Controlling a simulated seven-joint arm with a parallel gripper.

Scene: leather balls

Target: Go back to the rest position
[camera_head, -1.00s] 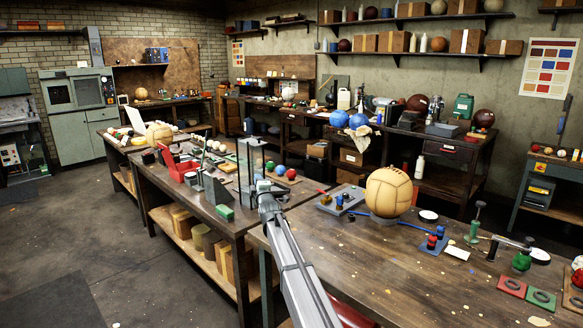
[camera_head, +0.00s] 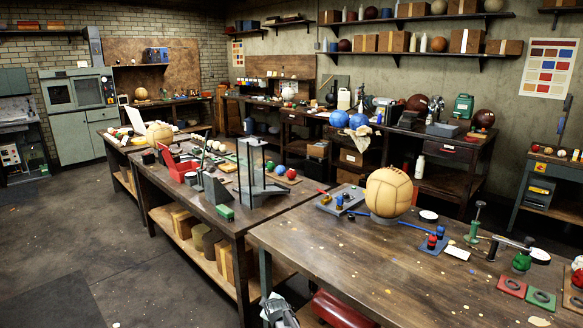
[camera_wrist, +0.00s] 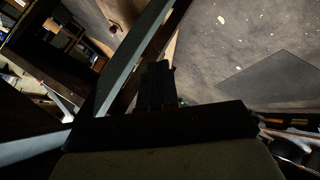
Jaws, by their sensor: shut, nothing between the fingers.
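My gripper (camera_wrist: 157,84) shows in the wrist view as dark fingers held together, with nothing between them. Behind the fingers are a bench edge or leg and the grey floor, so it hangs low beside the benches. In the head view only a small grey part of my arm's end shows at the bottom edge, in front of the gap between the two benches. The rest of my arm is out of that view.
The near bench (camera_head: 400,270) carries a tan leather ball (camera_head: 389,192) on a grey ring and small tools. A left bench (camera_head: 232,228) holds a grey upright frame (camera_head: 251,170) and a red bin (camera_head: 180,165). A red cylinder (camera_head: 340,308) lies below the near bench. The floor at left (camera_head: 60,240) is open.

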